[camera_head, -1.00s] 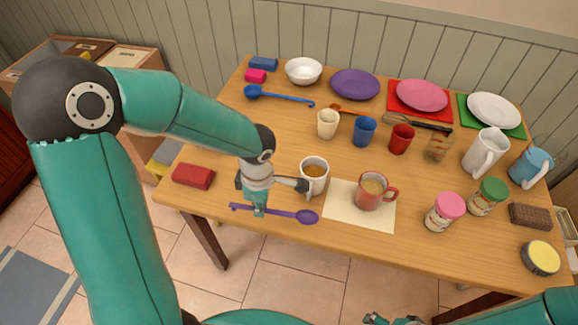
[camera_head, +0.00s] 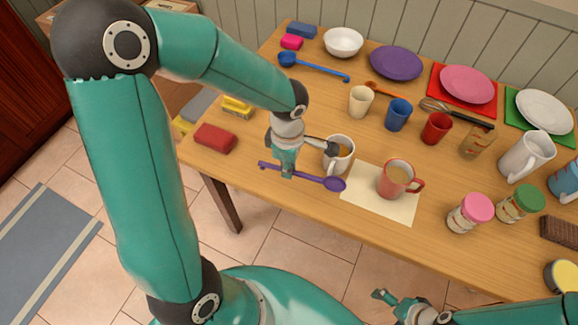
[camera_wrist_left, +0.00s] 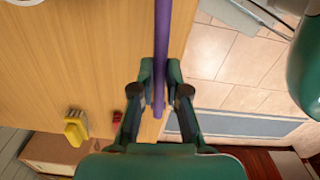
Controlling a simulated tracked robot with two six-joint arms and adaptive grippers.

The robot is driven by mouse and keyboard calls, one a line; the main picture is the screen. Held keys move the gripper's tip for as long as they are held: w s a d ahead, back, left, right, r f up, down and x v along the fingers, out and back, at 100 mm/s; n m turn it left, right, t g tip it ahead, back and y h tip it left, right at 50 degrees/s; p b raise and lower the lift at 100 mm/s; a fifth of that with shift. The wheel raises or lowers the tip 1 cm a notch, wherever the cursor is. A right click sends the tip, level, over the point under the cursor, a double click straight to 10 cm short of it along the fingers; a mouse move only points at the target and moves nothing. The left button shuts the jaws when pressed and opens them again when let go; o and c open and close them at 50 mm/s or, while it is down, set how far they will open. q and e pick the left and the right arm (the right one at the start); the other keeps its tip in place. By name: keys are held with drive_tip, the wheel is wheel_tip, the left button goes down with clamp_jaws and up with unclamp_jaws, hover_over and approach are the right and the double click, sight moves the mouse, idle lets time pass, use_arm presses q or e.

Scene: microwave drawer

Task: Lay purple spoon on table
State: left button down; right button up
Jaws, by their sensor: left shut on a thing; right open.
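A purple spoon (camera_head: 333,184) is held in my left gripper (camera_head: 287,173) near the front edge of the wooden table (camera_head: 330,222). Its bowl points right and its handle end shows left of the gripper. In the left wrist view, the fingers of the gripper (camera_wrist_left: 159,100) are shut on the purple handle (camera_wrist_left: 163,40), with the table on one side and floor on the other. I cannot tell whether the spoon touches the tabletop. My right gripper (camera_head: 383,296) is open and empty, low in front of the table.
A white mug with a brown drink (camera_head: 340,160) stands close to the spoon. A red mug (camera_head: 394,180) stands on a cream mat (camera_head: 350,207) to the right. A red block (camera_head: 215,138) lies left. Cups, plates and jars fill the rest.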

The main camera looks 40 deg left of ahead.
sight(289, 189)
use_arm(q)
drive_tip(key=shift+f+b, duration=4.2)
drive_tip(key=shift+b, duration=0.65)
drive_tip(key=c, duration=0.9)
unclamp_jaws()
drive_tip(key=shift+o, duration=0.2)
drive_tip(key=o, duration=0.6)
